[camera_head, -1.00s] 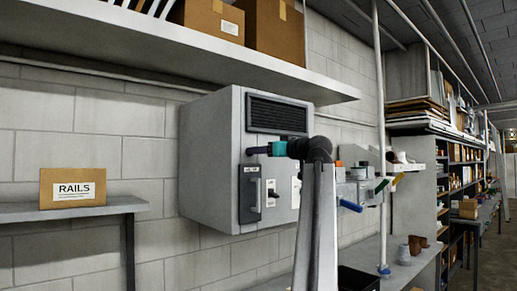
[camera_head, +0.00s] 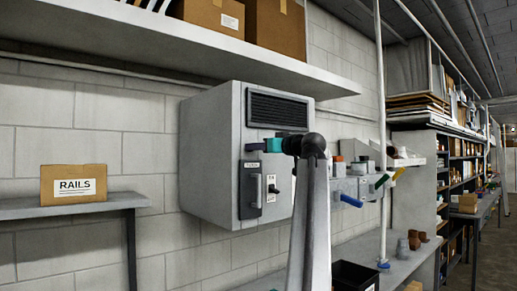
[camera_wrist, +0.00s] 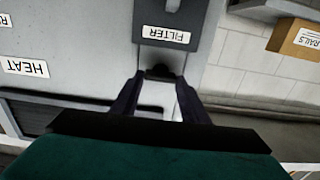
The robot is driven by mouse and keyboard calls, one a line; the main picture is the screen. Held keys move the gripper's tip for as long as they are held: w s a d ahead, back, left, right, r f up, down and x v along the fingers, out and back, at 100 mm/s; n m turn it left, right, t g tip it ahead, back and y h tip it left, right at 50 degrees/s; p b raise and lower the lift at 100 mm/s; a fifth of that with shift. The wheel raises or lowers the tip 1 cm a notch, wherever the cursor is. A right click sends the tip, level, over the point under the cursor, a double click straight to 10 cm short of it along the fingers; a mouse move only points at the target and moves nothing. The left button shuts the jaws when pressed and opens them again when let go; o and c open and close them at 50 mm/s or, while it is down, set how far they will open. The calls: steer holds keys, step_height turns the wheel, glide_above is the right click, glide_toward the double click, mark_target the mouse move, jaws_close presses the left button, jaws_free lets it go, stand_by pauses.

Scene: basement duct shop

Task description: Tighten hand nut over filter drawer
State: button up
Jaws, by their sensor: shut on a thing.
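The filter drawer is a dark grey panel with a handle on the front of the grey wall cabinet (camera_head: 215,150). It shows in the head view (camera_head: 251,200) and, upside down with its FILTER label, in the wrist view (camera_wrist: 172,18). The hand nut (camera_wrist: 160,72) is a small dark knob just over the drawer's label edge. My gripper (camera_wrist: 160,80) is shut on the nut, one finger on each side of it. In the head view my gripper (camera_head: 254,147) is at the drawer's top edge and hides the nut.
A shelf with cardboard boxes (camera_head: 210,14) runs above the cabinet. A RAILS box (camera_head: 73,184) sits on a side shelf at left. Pipe fittings with coloured handles (camera_head: 350,188) stand right of the cabinet, over a bench with a black bin (camera_head: 355,276).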

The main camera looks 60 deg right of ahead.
steer(key=shift+m, duration=0.4)
steer(key=m+b, duration=0.1)
steer(key=m, duration=0.2)
steer(key=shift+d+b, duration=0.1)
steer(key=shift+b, duration=0.3)
steer(key=m, duration=0.4)
steer(key=shift+m, duration=0.3)
steer(key=m, duration=0.4)
steer(key=shift+d+m, duration=0.1)
steer(key=shift+m, duration=0.2)
steer(key=m+p, duration=0.1)
steer(key=m, duration=0.3)
steer(key=shift+f+m+p, duration=0.2)
steer(key=shift+m+p, duration=0.2)
steer(key=o, duration=1.1)
steer(key=shift+c, duration=0.2)
steer(key=shift+s, duration=0.2)
